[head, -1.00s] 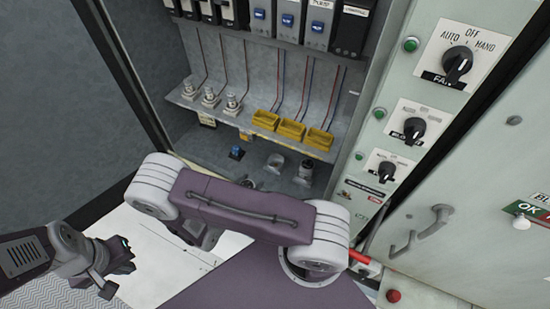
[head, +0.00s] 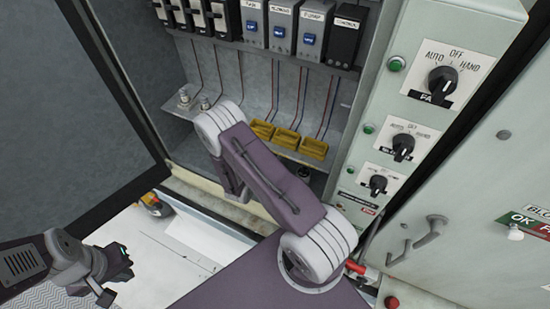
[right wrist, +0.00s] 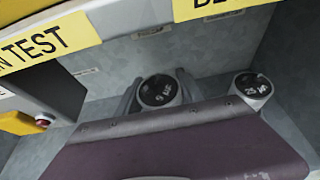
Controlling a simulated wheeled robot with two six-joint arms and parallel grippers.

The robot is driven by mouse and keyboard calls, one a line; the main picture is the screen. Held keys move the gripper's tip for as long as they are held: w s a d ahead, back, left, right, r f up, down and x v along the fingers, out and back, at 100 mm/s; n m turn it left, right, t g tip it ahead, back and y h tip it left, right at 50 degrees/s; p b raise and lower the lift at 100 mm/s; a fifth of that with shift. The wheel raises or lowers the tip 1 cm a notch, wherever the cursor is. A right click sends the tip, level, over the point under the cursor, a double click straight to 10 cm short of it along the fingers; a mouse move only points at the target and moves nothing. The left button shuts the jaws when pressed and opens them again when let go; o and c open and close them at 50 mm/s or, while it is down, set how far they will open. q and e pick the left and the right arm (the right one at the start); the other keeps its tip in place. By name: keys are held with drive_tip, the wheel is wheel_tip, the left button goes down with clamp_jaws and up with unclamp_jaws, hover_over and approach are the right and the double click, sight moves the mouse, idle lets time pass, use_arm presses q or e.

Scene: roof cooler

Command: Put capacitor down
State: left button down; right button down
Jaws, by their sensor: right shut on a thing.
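In the right wrist view, a round dark-topped capacitor marked 5 µF (right wrist: 158,90) sits mid-picture between two grey side pieces. My right gripper (right wrist: 158,104) is shut on it, its body mostly hidden by a purple part of mine in front. I cannot tell whether this capacitor touches its seat or the cabinet floor. A second capacitor, marked 25 µF (right wrist: 253,86), stands to the right, apart from it. In the head view, my right arm hides the right gripper and the held capacitor. My left gripper (head: 118,279) is open and empty at the lower left.
Yellow labels (right wrist: 235,8) hang close overhead in the wrist view. A box with a red button (right wrist: 42,123) stands at left. The switch panel (head: 405,125) borders the cabinet's right side.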

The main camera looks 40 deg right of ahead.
drive_tip(key=shift+w+d+r, duration=0.1)
drive_tip(key=shift+w, duration=0.05)
drive_tip(key=f+b, duration=0.1)
drive_tip(key=f, duration=0.1)
drive_tip(key=f+b, duration=0.1)
drive_tip(key=shift+w+d+f+b, duration=0.1)
drive_tip(key=shift+d+f+b, duration=0.2)
drive_tip(key=shift+b, duration=0.05)
drive_tip(key=shift+f, duration=0.25)
drive_tip(key=shift+w+d+r, duration=0.1)
drive_tip(key=shift+r, duration=0.05)
drive_tip(key=shift+f+b, duration=0.3)
drive_tip(key=c, duration=0.7)
unclamp_jaws()
